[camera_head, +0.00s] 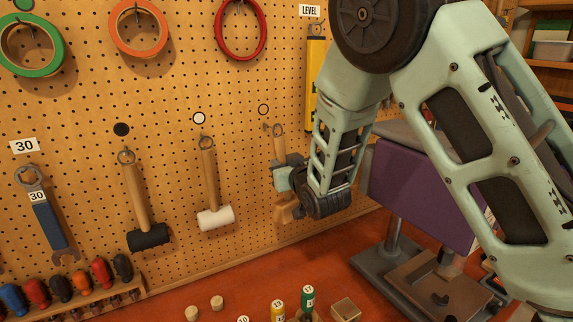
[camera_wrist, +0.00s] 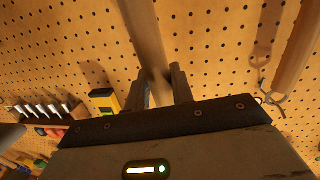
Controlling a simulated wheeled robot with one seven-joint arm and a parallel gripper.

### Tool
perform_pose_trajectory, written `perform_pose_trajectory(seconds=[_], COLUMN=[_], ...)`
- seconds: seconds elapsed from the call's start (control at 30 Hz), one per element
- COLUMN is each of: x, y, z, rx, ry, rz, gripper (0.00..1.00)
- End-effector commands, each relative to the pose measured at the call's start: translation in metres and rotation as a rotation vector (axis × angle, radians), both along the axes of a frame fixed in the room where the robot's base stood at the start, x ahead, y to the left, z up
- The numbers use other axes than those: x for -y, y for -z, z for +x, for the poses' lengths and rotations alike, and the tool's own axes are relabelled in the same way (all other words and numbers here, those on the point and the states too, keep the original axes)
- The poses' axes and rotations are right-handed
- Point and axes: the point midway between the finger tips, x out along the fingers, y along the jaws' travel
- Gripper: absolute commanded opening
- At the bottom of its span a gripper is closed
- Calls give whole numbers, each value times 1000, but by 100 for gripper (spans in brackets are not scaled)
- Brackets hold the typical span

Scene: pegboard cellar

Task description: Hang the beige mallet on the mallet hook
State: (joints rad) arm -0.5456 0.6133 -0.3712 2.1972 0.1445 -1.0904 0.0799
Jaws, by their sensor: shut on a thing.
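The beige mallet (camera_head: 280,148) is upright in front of the pegboard, with its ring at the top and its head (camera_head: 286,212) at the bottom. My gripper (camera_head: 288,177) is shut on its handle. The wrist view shows the handle (camera_wrist: 145,35) between the two fingers (camera_wrist: 161,88). The mallet hook (camera_head: 266,127) is a small piece on the board below a beige circle marker (camera_head: 263,109). The mallet's ring (camera_head: 278,130) appears just right of it. I cannot tell whether they touch. My gripper hides part of the handle.
A white-headed mallet (camera_head: 214,217) and a black-headed mallet (camera_head: 149,237) hang to the left. A yellow level (camera_head: 316,85) hangs to the right, partly behind my arm. A purple panel (camera_head: 415,190) stands right. Small bottles (camera_head: 308,298) stand on the red bench below.

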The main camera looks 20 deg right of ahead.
Motion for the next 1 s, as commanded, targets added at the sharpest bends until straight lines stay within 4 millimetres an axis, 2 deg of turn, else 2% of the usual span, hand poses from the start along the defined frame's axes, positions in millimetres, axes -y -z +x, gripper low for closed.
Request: perform_pose_trajectory(seconds=[0.33, 0.53, 1.0], x=[-4, -5, -6], y=[0, 8, 8], z=[20, 29, 31], rx=[2, 4, 3], ry=[0, 1, 0], rz=[0, 1, 1], gripper=[0, 0, 0])
